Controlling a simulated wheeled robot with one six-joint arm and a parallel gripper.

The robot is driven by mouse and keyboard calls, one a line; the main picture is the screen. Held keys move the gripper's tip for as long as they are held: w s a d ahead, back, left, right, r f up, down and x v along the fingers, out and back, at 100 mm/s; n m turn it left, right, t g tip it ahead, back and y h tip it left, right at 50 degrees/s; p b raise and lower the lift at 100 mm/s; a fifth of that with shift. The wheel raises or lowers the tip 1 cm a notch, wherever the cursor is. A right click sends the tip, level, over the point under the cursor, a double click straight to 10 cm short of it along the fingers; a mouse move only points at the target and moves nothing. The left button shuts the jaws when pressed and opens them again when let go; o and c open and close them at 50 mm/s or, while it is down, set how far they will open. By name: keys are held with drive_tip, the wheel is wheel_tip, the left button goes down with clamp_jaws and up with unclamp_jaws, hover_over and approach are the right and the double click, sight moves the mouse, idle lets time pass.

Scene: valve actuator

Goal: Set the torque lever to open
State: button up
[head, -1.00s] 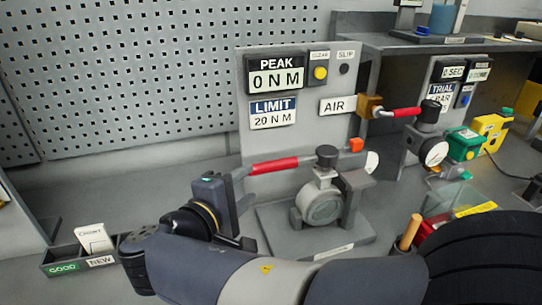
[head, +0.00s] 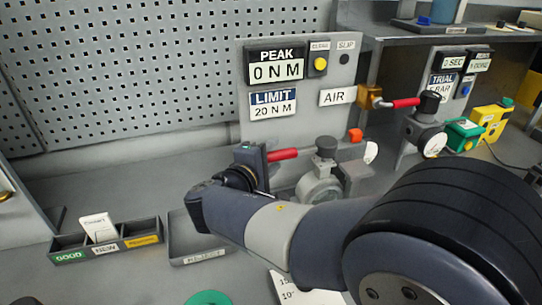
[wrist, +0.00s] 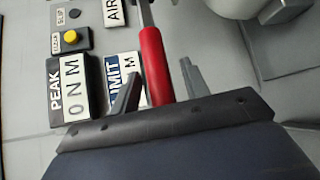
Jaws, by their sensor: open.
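The torque lever (head: 284,154) has a red grip and extends left from the valve (head: 320,185) at the foot of the grey panel. In the wrist view the red lever (wrist: 154,65) runs between the two fingers of my gripper (wrist: 160,70). The fingers are open, with a gap visible on the right side; whether the left finger touches the lever I cannot tell. In the head view my gripper (head: 255,165) is at the lever's left end and covers part of it. The fingertips are hard to make out there. My arm hides the valve's base.
The panel (head: 340,125) reads PEAK 0 N M and LIMIT 20 N M. A second red lever (head: 403,103) sits on another valve at right. A divided tray (head: 105,247) and an empty tray (head: 197,246) lie at left.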

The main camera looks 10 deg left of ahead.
drive_tip(key=shift+c, duration=0.4)
clamp_jaws()
